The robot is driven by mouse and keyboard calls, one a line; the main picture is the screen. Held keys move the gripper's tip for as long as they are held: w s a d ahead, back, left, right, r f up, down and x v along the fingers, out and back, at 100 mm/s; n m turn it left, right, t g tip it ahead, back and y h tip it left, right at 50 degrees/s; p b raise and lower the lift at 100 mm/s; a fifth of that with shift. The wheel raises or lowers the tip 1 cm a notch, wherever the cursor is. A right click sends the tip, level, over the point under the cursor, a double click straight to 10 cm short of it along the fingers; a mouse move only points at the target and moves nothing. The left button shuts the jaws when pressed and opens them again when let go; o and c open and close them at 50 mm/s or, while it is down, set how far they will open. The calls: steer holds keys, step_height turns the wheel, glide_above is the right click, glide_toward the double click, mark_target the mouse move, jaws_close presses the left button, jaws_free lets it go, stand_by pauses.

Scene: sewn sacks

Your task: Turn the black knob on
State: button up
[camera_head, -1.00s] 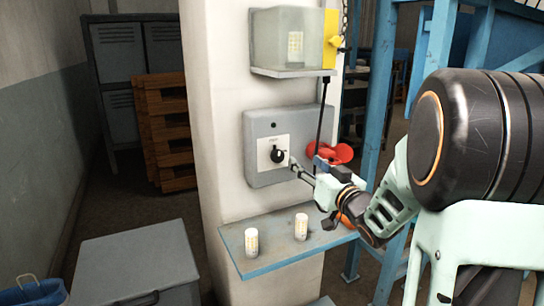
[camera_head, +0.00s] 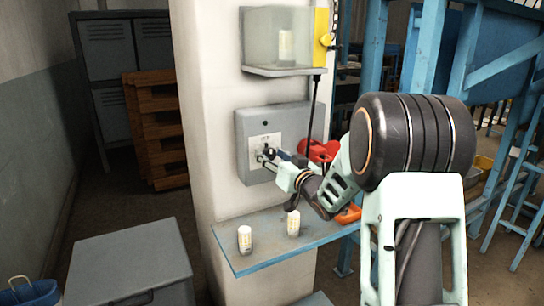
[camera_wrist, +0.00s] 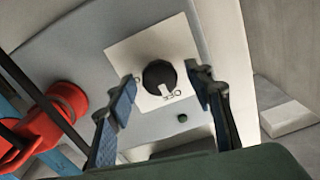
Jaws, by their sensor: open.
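The black knob (camera_wrist: 158,78) sits on a white plate (camera_wrist: 178,50) on the grey box (camera_head: 258,128) fixed to the white pillar. In the wrist view it has a pale pointer mark, and lettering shows beside it on the plate. My gripper (camera_wrist: 162,88) is open, with one blue-padded finger on each side of the knob; I see gaps between the fingers and the knob. In the head view my gripper (camera_head: 265,157) is at the plate and partly hides the knob.
Red horns (camera_head: 322,151) are mounted right of the box. Below, a blue-edged shelf (camera_head: 262,248) holds two pale cylinders (camera_head: 245,239) (camera_head: 293,223). Above is a clear case (camera_head: 283,40) with another cylinder inside. A grey cabinet (camera_head: 130,262) stands at lower left.

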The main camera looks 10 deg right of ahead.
steer(key=c, duration=1.2)
steer(key=shift+o, duration=0.2)
steer(key=shift+m, duration=0.3)
steer(key=m+p, duration=0.2)
steer(key=m, duration=0.2)
steer(key=shift+r, duration=0.1)
steer(key=m+p, duration=0.2)
steer(key=m, duration=0.3)
steer(key=m+p, duration=0.2)
steer(key=m, duration=0.2)
steer(key=shift+p, duration=0.4)
steer(key=shift+m+p, duration=1)
steer(key=shift+m, duration=1.1)
